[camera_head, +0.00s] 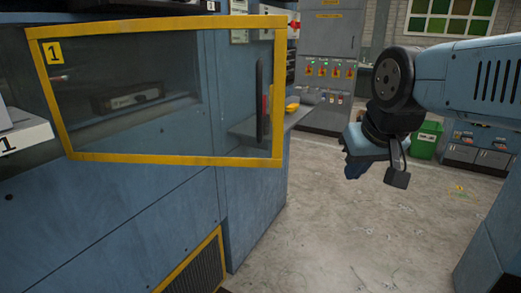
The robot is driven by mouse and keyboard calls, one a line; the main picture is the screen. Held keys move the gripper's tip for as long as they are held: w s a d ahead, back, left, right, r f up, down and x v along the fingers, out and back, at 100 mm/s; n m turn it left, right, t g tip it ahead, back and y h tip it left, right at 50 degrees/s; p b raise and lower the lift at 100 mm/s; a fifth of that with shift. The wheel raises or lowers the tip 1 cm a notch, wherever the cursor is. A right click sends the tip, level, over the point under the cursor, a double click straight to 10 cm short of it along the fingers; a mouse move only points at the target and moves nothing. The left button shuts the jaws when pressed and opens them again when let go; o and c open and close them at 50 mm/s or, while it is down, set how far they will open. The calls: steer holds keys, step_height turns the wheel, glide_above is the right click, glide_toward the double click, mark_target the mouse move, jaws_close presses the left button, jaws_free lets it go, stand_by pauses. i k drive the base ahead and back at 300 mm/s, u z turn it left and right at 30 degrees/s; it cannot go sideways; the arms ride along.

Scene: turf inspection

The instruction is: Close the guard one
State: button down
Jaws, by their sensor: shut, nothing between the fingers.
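Guard one (180,159) is a clear panel in a yellow frame, with a yellow "1" label at its upper left. It fills the left and middle of the head view, in front of the blue machine. A black vertical handle (260,100) is near its right edge. I cannot tell for sure how far the panel stands off the machine. My gripper (353,172) hangs to the right of the guard, apart from it, over the open floor. It is shut and empty, and its fingertips are small and dark in this view.
A grey control cabinet (326,60) with several switches stands at the back. A green bin (425,141) is behind my arm at the right. A yellow-edged vent (200,268) is low on the machine. The concrete floor (340,230) between is clear.

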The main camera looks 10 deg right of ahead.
mark_target(53, 53)
steer(key=u, duration=0.6)
steer(key=i, duration=0.15)
steer(key=z, duration=2.3)
steer(key=k, duration=0.45)
steer(key=u, duration=1.25)
steer(key=k, duration=0.4)
steer(key=u, duration=0.9)
steer(key=i, duration=0.45)
steer(key=u, duration=0.15)
